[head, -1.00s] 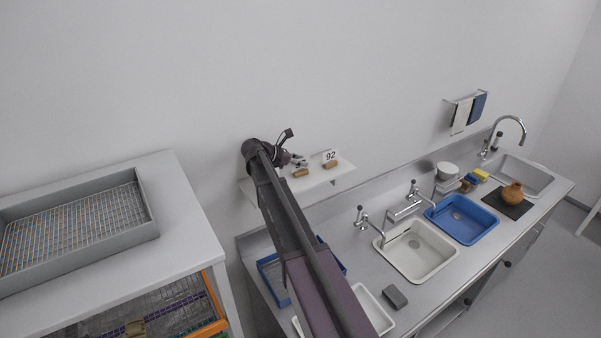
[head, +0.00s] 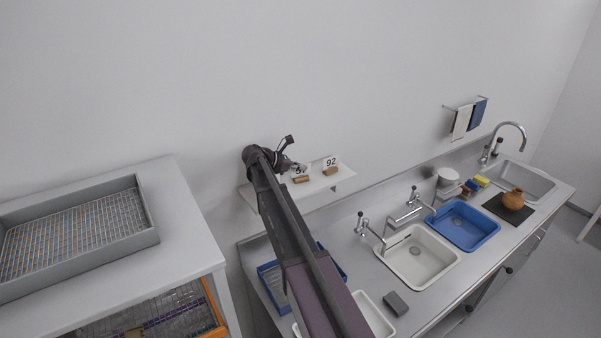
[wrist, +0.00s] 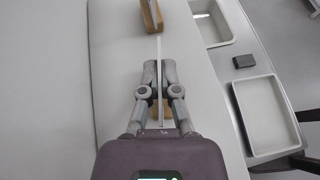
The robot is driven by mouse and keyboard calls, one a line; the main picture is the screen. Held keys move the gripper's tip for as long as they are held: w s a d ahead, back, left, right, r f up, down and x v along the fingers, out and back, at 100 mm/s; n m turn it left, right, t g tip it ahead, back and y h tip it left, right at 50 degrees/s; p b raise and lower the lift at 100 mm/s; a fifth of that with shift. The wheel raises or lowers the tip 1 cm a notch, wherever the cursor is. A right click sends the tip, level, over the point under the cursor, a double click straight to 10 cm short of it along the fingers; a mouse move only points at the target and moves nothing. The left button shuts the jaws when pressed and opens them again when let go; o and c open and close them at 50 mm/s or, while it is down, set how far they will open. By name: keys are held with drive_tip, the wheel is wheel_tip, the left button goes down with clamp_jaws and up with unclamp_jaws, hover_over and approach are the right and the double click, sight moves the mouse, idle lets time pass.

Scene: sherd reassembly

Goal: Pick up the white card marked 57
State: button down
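The white card marked 57 (head: 297,171) stands in a small wooden block (head: 301,180) on the wall shelf; only part of its number shows in the head view. In the wrist view the card (wrist: 160,52) is seen edge-on as a thin white strip. My gripper (wrist: 160,69) has one finger on each side of the card, close against it, and looks shut on it. The card's wooden block (wrist: 167,113) shows partly beneath the fingers. In the head view my gripper (head: 297,167) is at the card's upper part.
A second card marked 92 (head: 330,162) stands in its own block (head: 331,171) to the right on the shelf (head: 342,174). The wall is close behind. Below are a counter with a white basin (head: 418,254), a blue basin (head: 462,225) and a grey block (head: 396,304).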

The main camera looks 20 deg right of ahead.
drive_tip(key=shift+r, duration=0.2)
wheel_tip(320, 180, up, 4)
drive_tip(key=p, duration=0.4)
drive_tip(key=shift+f, duration=0.2)
drive_tip(key=s+d, duration=0.2)
drive_tip(key=s, duration=0.5)
drive_tip(key=s+d+r, duration=0.1)
drive_tip(key=s, duration=0.7)
drive_tip(key=shift+s+d+p, duration=0.3)
drive_tip(key=shift+d+p, duration=0.05)
drive_tip(key=shift+p, duration=0.1)
